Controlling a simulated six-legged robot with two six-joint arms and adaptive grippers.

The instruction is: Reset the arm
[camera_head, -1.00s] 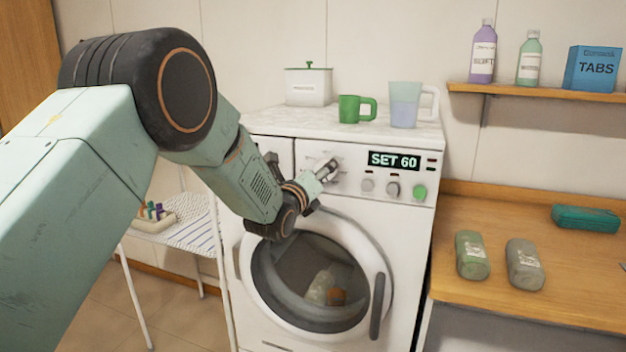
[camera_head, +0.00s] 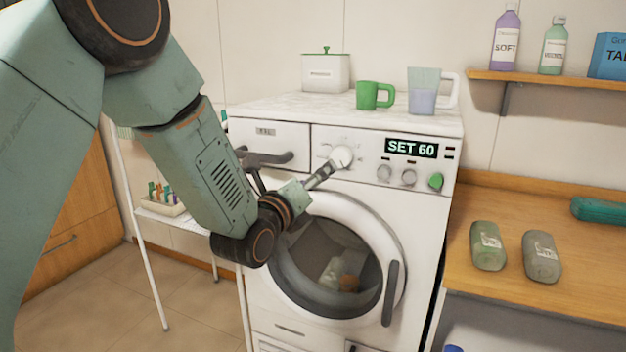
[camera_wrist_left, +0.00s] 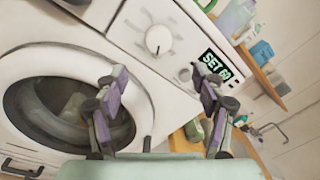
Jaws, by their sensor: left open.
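My left arm comes in from the left in the head view. Its gripper (camera_head: 300,168) is in front of the washing machine (camera_head: 400,240), with one finger's tip just below and left of the large white dial (camera_head: 342,157). In the left wrist view the gripper (camera_wrist_left: 160,92) has its two fingers wide apart with nothing between them. The dial (camera_wrist_left: 158,40) shows beyond the fingers, clear of them in that view. The machine's display (camera_head: 411,148) reads "SET 60". The round door (camera_head: 395,225) is shut, with items behind its glass. My right gripper is not in view.
A green mug (camera_head: 368,96), a measuring jug (camera_head: 422,101) and a white lidded box (camera_head: 325,73) stand on the machine. Two dull green-grey packs (camera_head: 488,252) lie on the wooden counter (camera_head: 580,280) at right. A white rack (camera_head: 150,260) stands at left.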

